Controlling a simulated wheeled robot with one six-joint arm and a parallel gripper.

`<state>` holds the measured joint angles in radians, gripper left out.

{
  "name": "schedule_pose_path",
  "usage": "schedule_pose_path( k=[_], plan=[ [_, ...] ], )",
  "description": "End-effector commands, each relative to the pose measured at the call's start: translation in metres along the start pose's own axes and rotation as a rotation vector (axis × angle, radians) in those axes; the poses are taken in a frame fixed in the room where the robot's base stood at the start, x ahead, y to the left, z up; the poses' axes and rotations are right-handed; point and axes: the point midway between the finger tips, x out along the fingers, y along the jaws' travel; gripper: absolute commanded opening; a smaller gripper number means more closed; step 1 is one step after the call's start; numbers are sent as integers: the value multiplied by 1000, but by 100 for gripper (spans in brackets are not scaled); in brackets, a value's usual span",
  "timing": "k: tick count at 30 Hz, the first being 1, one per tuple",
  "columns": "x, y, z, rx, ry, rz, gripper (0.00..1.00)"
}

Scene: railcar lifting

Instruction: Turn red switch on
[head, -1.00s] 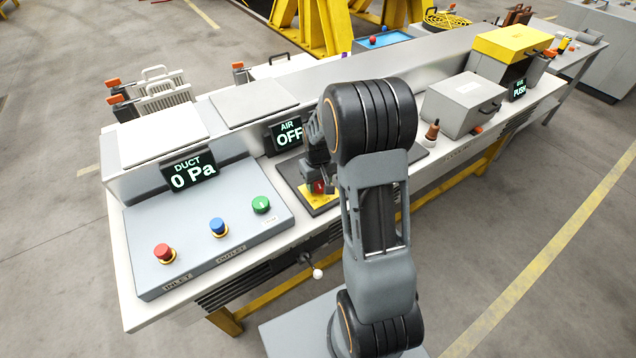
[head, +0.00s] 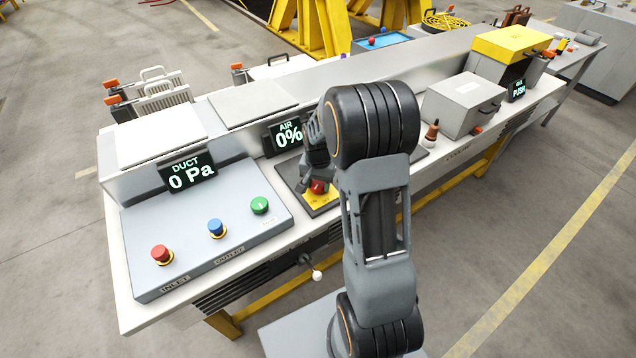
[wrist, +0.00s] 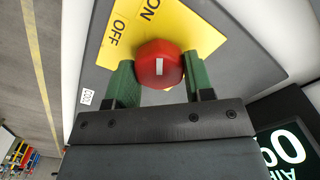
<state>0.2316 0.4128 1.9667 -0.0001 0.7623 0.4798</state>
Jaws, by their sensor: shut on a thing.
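The red switch (wrist: 159,64) is a round red knob with a white mark, on a yellow plate (wrist: 205,38) lettered ON and OFF. In the wrist view my gripper (wrist: 158,78) is shut on the knob, one green finger on each side. The switch (head: 318,187) also shows in the head view, partly hidden by my gripper and arm. The AIR display (head: 288,135) behind it reads 0%.
A sloped panel (head: 200,262) at the left carries red, blue and green buttons. The DUCT display (head: 188,172) reads 0 Pa. A grey box (head: 464,103) and a yellow-topped box (head: 512,42) stand at the right on the bench.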

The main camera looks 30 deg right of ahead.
Motion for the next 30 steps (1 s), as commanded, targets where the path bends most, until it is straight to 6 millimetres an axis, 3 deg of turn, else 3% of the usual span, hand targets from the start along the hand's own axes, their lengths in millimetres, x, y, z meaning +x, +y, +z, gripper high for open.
schedule_pose_path(
  k=[19, 20, 27, 30],
  plan=[
    [-1, 0, 0, 43, 0, -1, 24],
    [0, 0, 0, 43, 0, -1, 51],
    [0, 0, 0, 41, 0, -1, 74],
    [0, 0, 0, 41, 0, 0, 74]
  ],
)
